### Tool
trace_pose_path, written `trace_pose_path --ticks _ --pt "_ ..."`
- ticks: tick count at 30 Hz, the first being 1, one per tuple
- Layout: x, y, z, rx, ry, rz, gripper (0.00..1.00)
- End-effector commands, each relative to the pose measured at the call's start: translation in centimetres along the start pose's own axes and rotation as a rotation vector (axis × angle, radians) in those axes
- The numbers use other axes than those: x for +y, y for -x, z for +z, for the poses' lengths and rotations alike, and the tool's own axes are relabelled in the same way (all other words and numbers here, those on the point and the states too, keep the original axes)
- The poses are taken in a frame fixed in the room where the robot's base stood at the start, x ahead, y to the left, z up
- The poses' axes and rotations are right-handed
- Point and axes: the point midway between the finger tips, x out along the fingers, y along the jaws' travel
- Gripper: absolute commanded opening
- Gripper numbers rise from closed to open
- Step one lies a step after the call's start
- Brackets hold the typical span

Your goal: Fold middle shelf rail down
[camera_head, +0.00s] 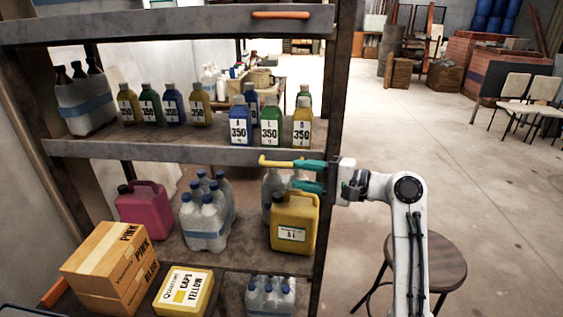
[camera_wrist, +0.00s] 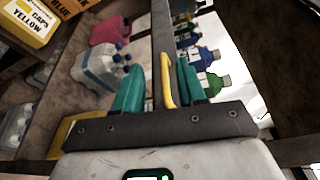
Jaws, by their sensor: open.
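The middle shelf rail (camera_head: 170,154) is a long grey bar across the front edge of the middle shelf, standing up at that edge. Its yellow handle (camera_head: 273,161) sticks out near the right end. My gripper (camera_head: 296,174) has teal fingers and is open at the handle. In the wrist view, the yellow handle (camera_wrist: 166,82) lies between the two spread fingers of my gripper (camera_wrist: 158,75), with a gap beside it. The rail (camera_wrist: 161,25) runs away from it there. In the head view, the upper finger partly covers the handle's right end.
Bottles labelled 350 (camera_head: 270,122) stand behind the rail. Below are a yellow canister (camera_head: 293,225), a pink canister (camera_head: 144,208) and wrapped bottles (camera_head: 205,222). An upper rail with an orange handle (camera_head: 281,15) is above. A round stool (camera_head: 440,256) stands right of the rack.

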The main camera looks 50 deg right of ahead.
Motion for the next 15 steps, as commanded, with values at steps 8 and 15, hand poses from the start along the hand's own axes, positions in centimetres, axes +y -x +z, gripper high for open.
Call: trace_pose_path --ticks 8,15 --pt "-0.1 1.6 0.1 0.000 -0.001 0.000 0.40" --pt "0.0 1.9 0.1 -0.001 0.000 0.000 0.40"
